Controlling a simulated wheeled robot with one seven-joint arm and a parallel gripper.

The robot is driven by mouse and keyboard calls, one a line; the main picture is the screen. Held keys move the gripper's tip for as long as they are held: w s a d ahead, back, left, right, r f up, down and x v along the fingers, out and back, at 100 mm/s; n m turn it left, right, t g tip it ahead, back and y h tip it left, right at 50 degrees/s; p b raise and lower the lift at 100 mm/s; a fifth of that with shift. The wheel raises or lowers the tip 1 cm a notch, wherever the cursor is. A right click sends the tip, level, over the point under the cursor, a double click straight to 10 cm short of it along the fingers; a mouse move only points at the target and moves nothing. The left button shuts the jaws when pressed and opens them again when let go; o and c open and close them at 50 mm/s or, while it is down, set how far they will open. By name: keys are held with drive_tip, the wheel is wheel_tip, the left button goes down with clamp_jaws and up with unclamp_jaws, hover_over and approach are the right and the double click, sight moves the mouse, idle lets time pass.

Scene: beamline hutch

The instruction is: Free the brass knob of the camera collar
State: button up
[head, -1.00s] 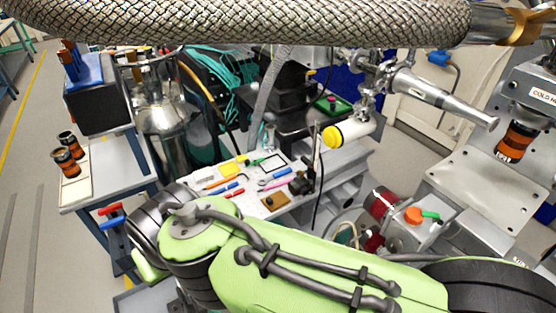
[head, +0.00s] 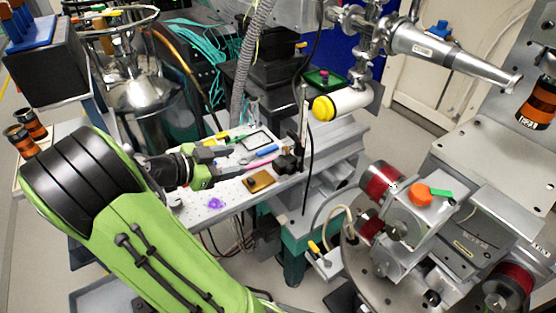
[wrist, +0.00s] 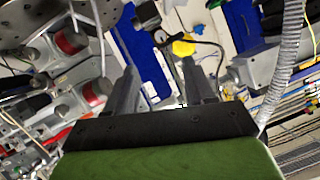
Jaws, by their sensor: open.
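A white camera-like cylinder (head: 352,103) with a yellow end cap (head: 322,108) hangs over the bench at upper middle in the head view. The yellow cap also shows in the wrist view (wrist: 183,47), beyond my fingers. A dark clamp (head: 288,161) sits on a thin upright post below and left of the cylinder. I cannot make out a brass knob or tell which part is the collar. My gripper (head: 222,164) is open and empty above the bench, left of the post and apart from it. Its two fingers stand apart in the wrist view (wrist: 160,85).
The perforated bench (head: 228,189) holds a brass-coloured plate (head: 259,181), a purple piece (head: 215,203) and several tools. A grey hose (head: 247,65) hangs behind. A red-ended instrument (head: 382,180) stands at right. A metal cone (head: 450,52) extends at upper right.

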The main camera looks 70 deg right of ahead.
sight(283, 150)
drive_tip(key=shift+g, duration=0.3)
drive_tip(key=x, duration=0.5)
drive_tip(key=b+x, duration=0.1)
drive_tip(key=x, duration=0.4)
drive_tip(key=b+x, duration=0.1)
drive_tip(key=x, duration=0.5)
drive_tip(key=shift+s+d+r, duration=0.1)
drive_tip(key=shift+d+r, duration=0.05)
drive_tip(key=shift+r, duration=0.1)
clamp_jaws()
drive_tip(key=n+p, duration=0.1)
drive_tip(key=n+g+y+p, duration=0.1)
drive_tip(key=n+p, duration=0.1)
drive_tip(key=shift+d+r+g, duration=0.1)
drive_tip(key=shift+r+g, duration=0.05)
drive_tip(key=shift+g, duration=0.15)
drive_tip(key=shift+w+d+n+g+y+p, duration=0.1)
drive_tip(key=shift+w+n+g+y+p, duration=0.2)
drive_tip(key=shift+n+g+y+p, duration=0.75)
drive_tip(key=shift+n+t+h, duration=0.25)
